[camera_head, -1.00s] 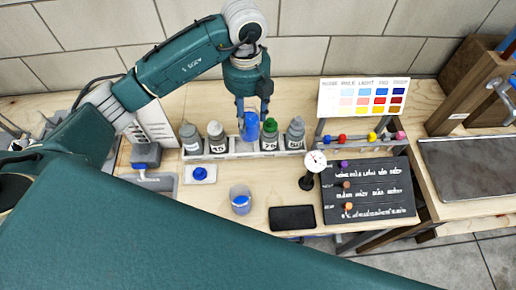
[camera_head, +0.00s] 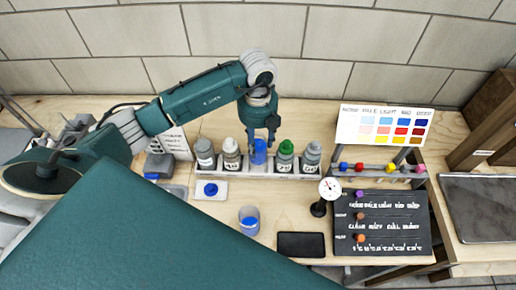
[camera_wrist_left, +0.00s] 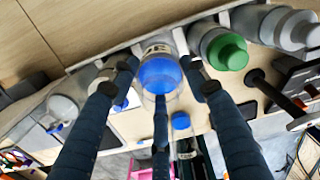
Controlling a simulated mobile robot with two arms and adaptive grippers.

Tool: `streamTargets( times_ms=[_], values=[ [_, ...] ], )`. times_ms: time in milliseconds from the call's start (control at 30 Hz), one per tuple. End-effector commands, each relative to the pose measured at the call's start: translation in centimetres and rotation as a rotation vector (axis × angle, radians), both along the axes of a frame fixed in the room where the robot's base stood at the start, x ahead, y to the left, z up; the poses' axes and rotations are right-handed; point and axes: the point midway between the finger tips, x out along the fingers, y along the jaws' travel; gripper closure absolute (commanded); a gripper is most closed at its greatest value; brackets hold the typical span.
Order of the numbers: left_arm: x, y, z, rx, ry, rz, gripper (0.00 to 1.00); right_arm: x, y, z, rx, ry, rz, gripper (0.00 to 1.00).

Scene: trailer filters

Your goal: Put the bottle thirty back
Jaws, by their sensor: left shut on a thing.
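My left gripper (camera_head: 259,140) is shut on a bottle with a blue cap (camera_head: 259,154), at the middle of the white rack (camera_head: 308,176). In the left wrist view the fingers (camera_wrist_left: 157,80) stand on both sides of the blue-capped bottle (camera_wrist_left: 158,78); its label is mostly hidden, so I cannot read its number. The bottle is upright in line with its neighbours; whether it is fully seated is unclear. Grey-capped bottles (camera_head: 205,153) and a green-capped bottle (camera_head: 285,156) stand in the other places. My right gripper is out of view.
A black board (camera_head: 410,222) and colour chart (camera_head: 384,127) are at right.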

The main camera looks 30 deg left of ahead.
Motion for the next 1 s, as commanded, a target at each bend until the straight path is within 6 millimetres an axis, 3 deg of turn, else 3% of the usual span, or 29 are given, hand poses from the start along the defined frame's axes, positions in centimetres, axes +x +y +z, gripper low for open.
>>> streamTargets(
  times_ms=[433,833,867,900,1000],
  values=[
    [0.0,-0.1,-4.9,-0.001,-0.001,0.001,0.97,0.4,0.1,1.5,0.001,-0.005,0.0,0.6],
    [0.1,0.0,-5.6,0.0,-0.003,0.0,0.97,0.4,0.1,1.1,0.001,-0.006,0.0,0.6],
    [0.0,0.0,-5.6,0.0,-0.001,0.0,0.51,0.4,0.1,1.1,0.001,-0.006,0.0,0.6],
    [0.0,0.0,-5.6,0.0,-0.001,0.0,0.47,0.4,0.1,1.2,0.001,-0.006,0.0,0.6],
    [0.0,0.0,-5.5,-0.001,-0.001,0.0,0.47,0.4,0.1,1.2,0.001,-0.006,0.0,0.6]
  ],
)
